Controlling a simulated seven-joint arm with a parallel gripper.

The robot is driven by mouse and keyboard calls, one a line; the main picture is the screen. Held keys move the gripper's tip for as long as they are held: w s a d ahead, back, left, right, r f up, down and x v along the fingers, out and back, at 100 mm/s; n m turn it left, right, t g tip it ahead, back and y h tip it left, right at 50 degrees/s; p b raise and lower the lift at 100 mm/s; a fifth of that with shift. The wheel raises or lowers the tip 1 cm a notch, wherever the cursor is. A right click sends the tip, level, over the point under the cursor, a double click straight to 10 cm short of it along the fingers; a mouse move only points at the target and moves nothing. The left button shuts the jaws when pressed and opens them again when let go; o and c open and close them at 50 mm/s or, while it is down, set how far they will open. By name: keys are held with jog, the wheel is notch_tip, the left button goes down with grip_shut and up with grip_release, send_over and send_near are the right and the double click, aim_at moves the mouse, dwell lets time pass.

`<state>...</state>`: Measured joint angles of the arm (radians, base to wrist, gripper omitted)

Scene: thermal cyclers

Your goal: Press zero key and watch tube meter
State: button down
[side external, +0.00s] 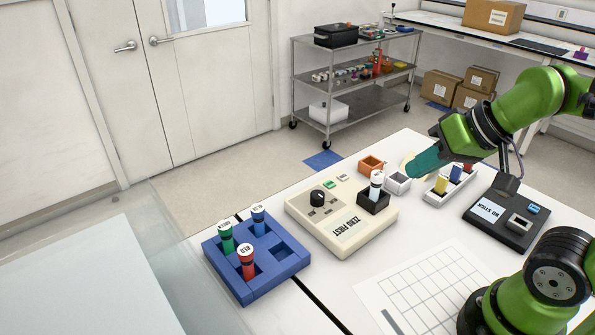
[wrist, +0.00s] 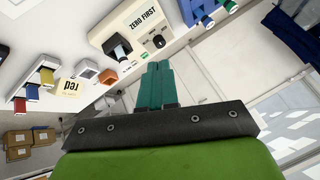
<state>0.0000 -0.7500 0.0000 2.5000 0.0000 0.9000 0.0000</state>
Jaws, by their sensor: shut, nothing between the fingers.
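The cream tube meter (side external: 340,215), labelled "ZERO FIRST", stands on the white table. I cannot read a label on either key. A white-capped tube (side external: 376,182) stands upright in its black socket (side external: 373,201). In the wrist view the meter (wrist: 140,25) is beyond my fingertips. My gripper (side external: 412,166) has teal fingers, shut and empty, to the right of the meter and apart from it. The fingers also show in the wrist view (wrist: 158,66).
A blue rack (side external: 258,262) with green, blue and red tubes is left of the meter. A gridded sheet (side external: 425,290) lies in front.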

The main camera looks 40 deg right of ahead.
jog(key=shift+d, duration=0.1)
dwell(0.5)
jog(key=m+y, duration=0.4)
jog(key=m, duration=1.1)
send_over(347, 177)
notch_tip(347, 177, down, 10)
jog(key=r, duration=0.1)
jog(key=shift+w+d+f, duration=0.1)
jog(key=shift+f, duration=0.15)
jog(key=shift+f, duration=0.15)
jog(key=shift+f, duration=4.25)
jog(key=shift+f, duration=0.1)
jog(key=shift+f, duration=0.35)
